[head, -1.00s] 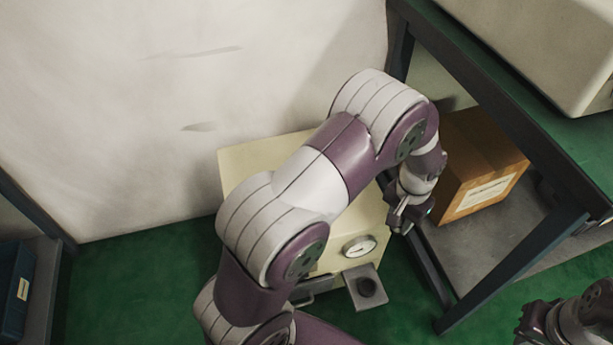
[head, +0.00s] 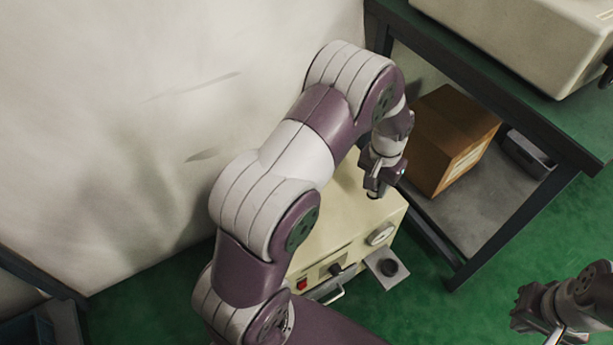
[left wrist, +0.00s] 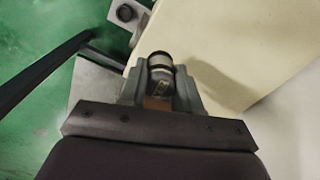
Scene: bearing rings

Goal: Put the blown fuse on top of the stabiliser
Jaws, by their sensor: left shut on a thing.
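The stabiliser (head: 345,225) is a cream box on the green floor against the wall, with a dial, a red switch and a dark knob on its front. Its top also fills the upper right of the left wrist view (left wrist: 215,40). My left gripper (head: 375,188) is over the right part of the stabiliser's top in the head view. It is shut on the blown fuse (left wrist: 160,62), a small dark cylinder with a pale band, seen end-on between the fingers. The gap below it is unclear. My right gripper (head: 520,312) is at the lower right, its jaws unclear.
A grey plate with a dark round socket (head: 387,268) sticks out low at the stabiliser's front. A green-topped bench (head: 540,110) stands right, with a cardboard box (head: 450,140) on its lower shelf close to my left gripper. My left arm hides part of the stabiliser.

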